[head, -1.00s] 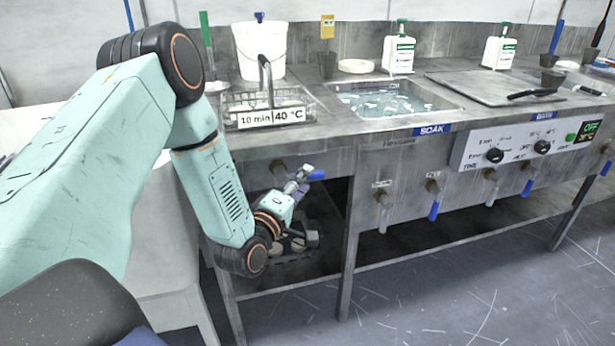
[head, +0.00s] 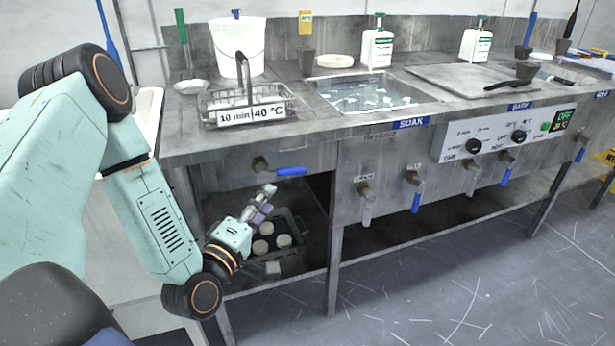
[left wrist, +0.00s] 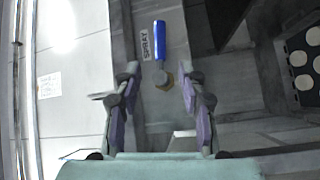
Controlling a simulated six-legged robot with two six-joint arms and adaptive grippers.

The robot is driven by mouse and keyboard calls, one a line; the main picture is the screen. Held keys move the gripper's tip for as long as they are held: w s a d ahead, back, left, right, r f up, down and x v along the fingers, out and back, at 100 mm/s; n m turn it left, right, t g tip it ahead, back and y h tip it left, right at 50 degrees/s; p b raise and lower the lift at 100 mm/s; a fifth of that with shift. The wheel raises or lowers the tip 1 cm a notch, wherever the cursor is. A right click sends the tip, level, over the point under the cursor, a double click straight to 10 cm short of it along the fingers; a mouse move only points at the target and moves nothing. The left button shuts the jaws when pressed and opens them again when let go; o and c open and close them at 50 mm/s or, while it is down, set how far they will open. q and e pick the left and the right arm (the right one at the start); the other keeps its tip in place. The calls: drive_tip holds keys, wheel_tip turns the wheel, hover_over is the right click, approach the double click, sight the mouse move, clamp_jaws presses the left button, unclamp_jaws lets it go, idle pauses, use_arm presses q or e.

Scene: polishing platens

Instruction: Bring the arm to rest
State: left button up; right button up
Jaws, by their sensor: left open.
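My left gripper (head: 263,202) is in front of the left end of the steel bench, below the blue-handled valve (head: 290,171). In the left wrist view my left gripper (left wrist: 160,95) has its two fingers spread apart with nothing between them. Beyond the fingertips the valve's blue handle (left wrist: 160,38) points up in the picture, beside a SPRAY label (left wrist: 146,46). The handle is apart from the fingers. In the head view it lies sideways, pointing right. My right gripper is not in view.
A wire basket (head: 245,106) with a "10 min 40 °C" sign stands on the bench beside a white bucket (head: 237,60). A soak basin (head: 368,96) is sunk further right. A dark tray (head: 290,222) with pale round pieces sits on the lower shelf. The floor in front is open.

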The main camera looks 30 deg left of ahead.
use_arm(q)
drive_tip(key=s+d+f+m+g+h, duration=0.1)
drive_tip(key=s+d+f+m+g, duration=0.15)
drive_tip(key=f, duration=0.25)
drive_tip(key=s+d+f+m+g+h+p, duration=0.1)
drive_tip(key=s+d+f+m+g, duration=0.15)
drive_tip(key=f+g, duration=0.2)
drive_tip(key=s+d+f+m+g+h, duration=0.1)
drive_tip(key=s+d+f+m+g, duration=0.1)
drive_tip(key=f+m, duration=0.25)
drive_tip(key=s+d+f+m+g+p, duration=0.1)
drive_tip(key=s+m+g, duration=0.1)
drive_tip(key=s, duration=0.5)
drive_tip(key=s+d+f+m+g+p, duration=0.1)
drive_tip(key=s+d+f+m+g, duration=0.1)
drive_tip(key=s+g, duration=0.2)
drive_tip(key=s+d+f+m+g+y+p, duration=0.1)
drive_tip(key=s+d+f+m+g, duration=0.1)
drive_tip(key=s, duration=0.8)
drive_tip(key=shift+d+m+g+p, duration=0.15)
drive_tip(key=shift+m+g+p, duration=0.2)
drive_tip(key=shift+g, duration=0.35)
drive_tip(key=shift+s, duration=0.2)
